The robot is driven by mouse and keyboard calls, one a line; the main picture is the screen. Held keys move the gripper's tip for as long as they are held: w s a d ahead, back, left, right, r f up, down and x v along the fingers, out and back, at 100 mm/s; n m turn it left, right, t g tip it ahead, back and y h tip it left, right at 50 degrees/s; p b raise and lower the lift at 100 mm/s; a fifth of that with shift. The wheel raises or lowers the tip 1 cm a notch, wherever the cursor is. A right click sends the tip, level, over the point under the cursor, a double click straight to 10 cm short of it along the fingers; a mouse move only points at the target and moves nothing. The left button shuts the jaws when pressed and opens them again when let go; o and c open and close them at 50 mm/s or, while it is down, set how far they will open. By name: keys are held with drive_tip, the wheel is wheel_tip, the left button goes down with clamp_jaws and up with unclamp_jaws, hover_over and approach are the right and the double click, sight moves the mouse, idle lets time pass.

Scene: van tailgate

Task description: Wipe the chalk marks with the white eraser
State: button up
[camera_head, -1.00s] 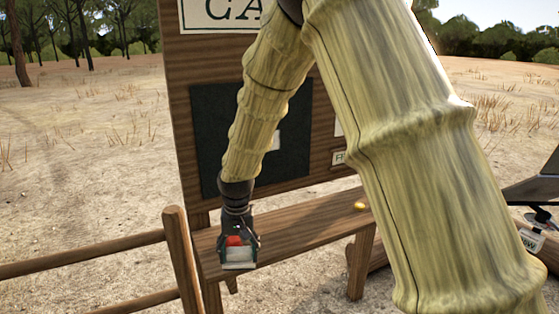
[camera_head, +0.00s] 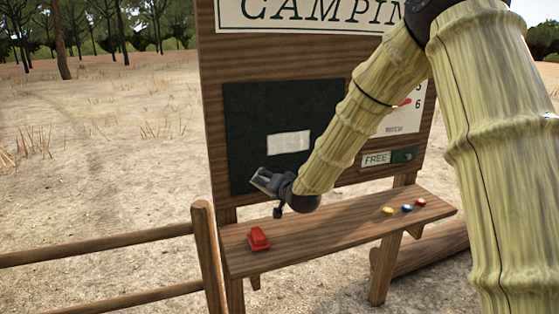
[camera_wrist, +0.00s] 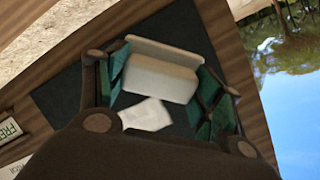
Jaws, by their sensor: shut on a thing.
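The white eraser (camera_wrist: 158,78) is a pale block between the green-padded fingers of my gripper (camera_wrist: 163,88) in the wrist view. My gripper (camera_head: 264,179) is shut on it, in front of the lower part of the dark board (camera_head: 245,115) in the head view. There the eraser is mostly hidden by the fingers. The chalk marks (camera_head: 289,142) are a white patch in the middle of the board, above and right of my gripper. They also show in the wrist view (camera_wrist: 146,115), beside the eraser. I cannot tell whether the eraser touches the board.
A red block (camera_head: 258,239) sits at the left end of the wooden shelf (camera_head: 330,232) below the board. A FREE sign (camera_head: 377,159) is right of the board. A wooden fence (camera_head: 205,250) stands front left.

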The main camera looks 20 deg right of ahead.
drive_tip(key=d+r+t, duration=0.1)
drive_tip(key=r, duration=0.1)
drive_tip(key=d+r+t, duration=0.1)
drive_tip(key=r, duration=0.2)
drive_tip(key=d+r+m+t+h, duration=0.1)
drive_tip(key=r+t, duration=0.1)
drive_tip(key=shift+w+d+r, duration=0.2)
drive_tip(key=shift+w+r, duration=0.1)
drive_tip(key=shift+w, duration=0.1)
drive_tip(key=shift+w+a+p, duration=0.1)
drive_tip(key=shift+w+p, duration=0.45)
drive_tip(key=shift+w, duration=2.4)
drive_tip(key=shift+w, duration=0.95)
drive_tip(key=shift+d+b, duration=0.6)
drive_tip(key=shift+d, duration=1.05)
drive_tip(key=shift+w+d+b, duration=0.15)
drive_tip(key=shift+d+b, duration=0.15)
drive_tip(key=shift+d, duration=1.2)
drive_tip(key=shift+w+d+b, duration=0.2)
drive_tip(key=shift+d+b, duration=0.55)
drive_tip(key=shift+d, duration=4.5)
drive_tip(key=shift+a, duration=0.1)
